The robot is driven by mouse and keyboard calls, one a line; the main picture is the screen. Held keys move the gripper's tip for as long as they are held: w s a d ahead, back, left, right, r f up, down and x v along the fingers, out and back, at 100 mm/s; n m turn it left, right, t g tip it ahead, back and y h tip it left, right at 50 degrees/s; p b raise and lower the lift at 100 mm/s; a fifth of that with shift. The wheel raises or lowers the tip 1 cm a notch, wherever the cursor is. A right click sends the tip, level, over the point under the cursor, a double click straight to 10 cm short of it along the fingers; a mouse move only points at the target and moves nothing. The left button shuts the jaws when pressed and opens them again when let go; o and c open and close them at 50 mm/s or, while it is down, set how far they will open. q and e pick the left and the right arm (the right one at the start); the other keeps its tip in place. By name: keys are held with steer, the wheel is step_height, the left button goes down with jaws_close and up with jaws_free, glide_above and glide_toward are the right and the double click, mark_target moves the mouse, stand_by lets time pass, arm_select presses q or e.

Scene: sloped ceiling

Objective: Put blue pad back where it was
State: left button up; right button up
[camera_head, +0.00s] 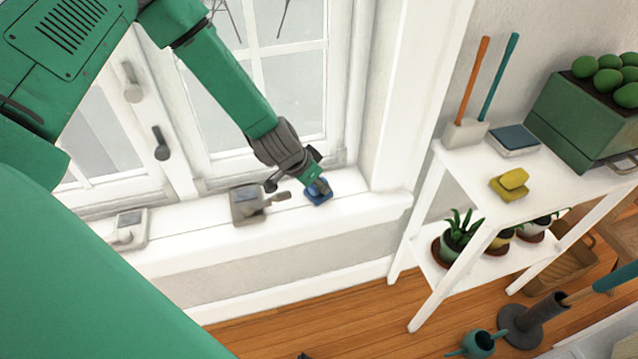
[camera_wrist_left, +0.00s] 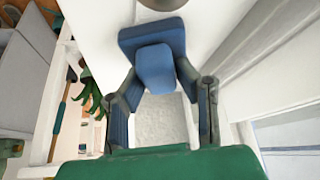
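The blue pad (camera_head: 318,196) is a small flat plate with a raised block, at the right end of the white windowsill (camera_head: 347,187). In the left wrist view the pad (camera_wrist_left: 170,36) lies straight ahead. My left gripper (camera_head: 318,184) is over it from above. In the left wrist view the gripper's fingertips (camera_wrist_left: 157,82) sit on both sides of the raised block and appear to touch it. I cannot tell whether the pad's underside touches the sill. My right gripper is not in view.
A grey block with a handle (camera_head: 246,205) stands on the sill left of the pad, and a paler one (camera_head: 131,229) farther left. Window handles (camera_head: 161,143) stick out behind. A white shelf (camera_head: 463,174) with a yellow pad (camera_head: 508,187) and a blue-topped box (camera_head: 515,138) stands right.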

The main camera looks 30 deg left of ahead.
arm_select(q)
steer(key=shift+o, duration=1.1)
steer(key=p+v, duration=0.4)
steer(key=v, duration=0.8)
steer(key=s+d+f+n+g+y, duration=0.1)
steer(key=s+f, duration=0.5)
steer(key=s, duration=0.6)
steer(key=s+d+f+n+g, duration=0.2)
steer(key=s+f, duration=0.4)
steer(key=s, duration=0.7)
steer(key=shift+d+g+y, duration=0.4)
steer(key=shift+d+g, duration=0.4)
steer(key=shift+d, duration=0.25)
steer(key=shift+a, duration=0.1)
steer(key=shift+d, duration=0.2)
